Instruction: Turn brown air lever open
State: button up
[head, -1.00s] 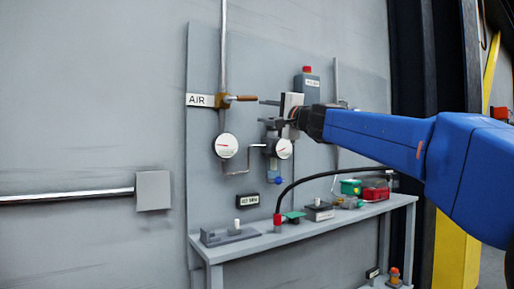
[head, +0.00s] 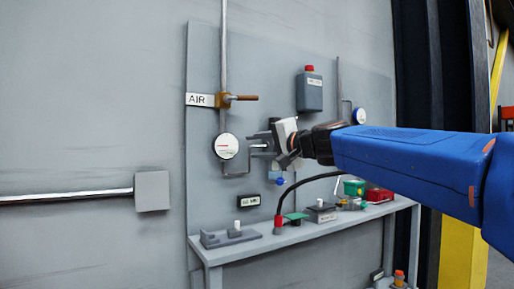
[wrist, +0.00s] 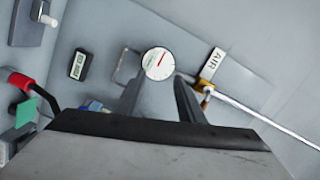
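The brown air lever (head: 243,97) sticks out to the right, horizontal, from the valve on the vertical pipe beside the AIR label (head: 199,100). In the wrist view the brown lever (wrist: 207,89) shows small, just beyond the right fingertip, and the AIR label (wrist: 213,62) is above it. My gripper (head: 259,150) is below and slightly right of the lever in the head view, apart from it. In the wrist view its two fingers (wrist: 157,84) are spread with a gap between them and nothing held.
A round gauge (head: 227,146) sits on the pipe below the lever and shows between my fingertips in the wrist view. A grey bottle with a red cap (head: 309,92) hangs at the right. A shelf (head: 290,236) below holds several small items.

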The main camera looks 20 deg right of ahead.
aim_at(241, 98)
grip_shut()
jog(key=w+d+r+m+t, duration=0.3)
jog(key=m, duration=0.8)
jog(key=w+d+r+m+t, duration=0.2)
jog(key=w+d+m+t, duration=0.15)
jog(key=m, duration=0.75)
jog(key=w+a+r, duration=0.3)
jog(key=w+r, duration=0.5)
jog(key=r, duration=0.1)
jog(key=shift+n, duration=0.3)
